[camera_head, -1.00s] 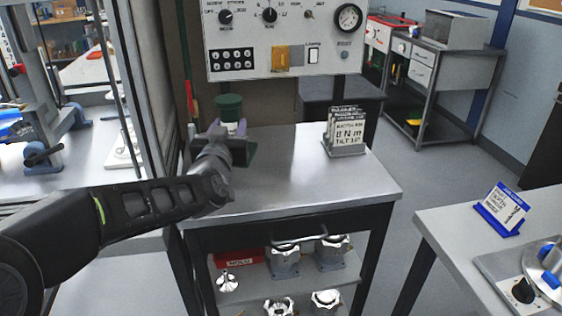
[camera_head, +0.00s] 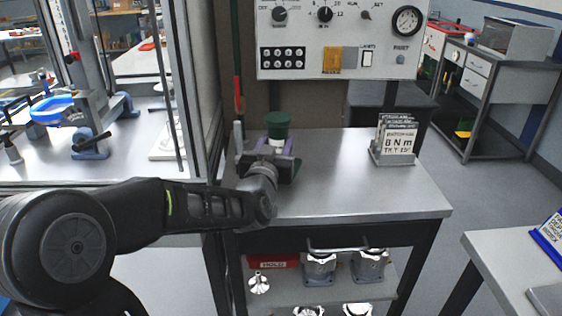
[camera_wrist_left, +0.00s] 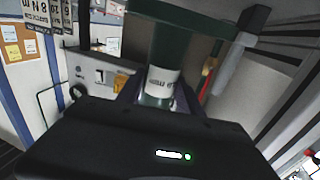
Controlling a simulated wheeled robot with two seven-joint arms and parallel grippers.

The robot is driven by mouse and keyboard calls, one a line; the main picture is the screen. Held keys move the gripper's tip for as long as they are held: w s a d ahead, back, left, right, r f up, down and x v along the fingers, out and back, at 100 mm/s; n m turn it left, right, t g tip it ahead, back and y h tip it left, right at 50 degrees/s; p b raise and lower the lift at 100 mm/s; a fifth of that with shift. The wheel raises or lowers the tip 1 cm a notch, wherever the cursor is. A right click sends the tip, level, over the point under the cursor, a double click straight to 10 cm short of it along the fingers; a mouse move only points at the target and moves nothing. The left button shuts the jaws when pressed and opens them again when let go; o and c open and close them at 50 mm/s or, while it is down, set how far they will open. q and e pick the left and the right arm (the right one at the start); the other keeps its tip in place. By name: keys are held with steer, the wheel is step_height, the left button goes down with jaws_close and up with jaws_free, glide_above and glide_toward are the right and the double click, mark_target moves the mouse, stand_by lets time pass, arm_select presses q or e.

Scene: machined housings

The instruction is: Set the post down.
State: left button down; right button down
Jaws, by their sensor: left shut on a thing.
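The post (camera_head: 277,126) is dark green with a wide flat top and a white band below it. It stands roughly upright at the left back of the grey metal bench (camera_head: 345,198). My left gripper (camera_head: 270,158) is shut on it, purple fingers at its sides. A dark green part shows low behind the gripper. The wrist hides most of the lower post, so I cannot tell whether it touches the bench top. In the left wrist view the post (camera_wrist_left: 165,55) shows its white lettered label between the fingers. My right gripper is not in view.
A sign stand (camera_head: 394,142) reading "8 Nm" stands at the bench's back right. A control panel (camera_head: 340,40) rises behind. Several metal housings (camera_head: 320,268) and a red box (camera_head: 272,261) are on the shelf below. The bench's middle and front right are clear.

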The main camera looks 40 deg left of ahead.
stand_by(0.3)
arm_select(q)
steer(key=shift+f, duration=1.85)
steer(key=shift+f+b, duration=0.1)
steer(key=shift+b, duration=0.2)
steer(key=c, duration=0.8)
jaws_free()
steer(key=shift+f, duration=0.15)
steer(key=shift+o, duration=0.2)
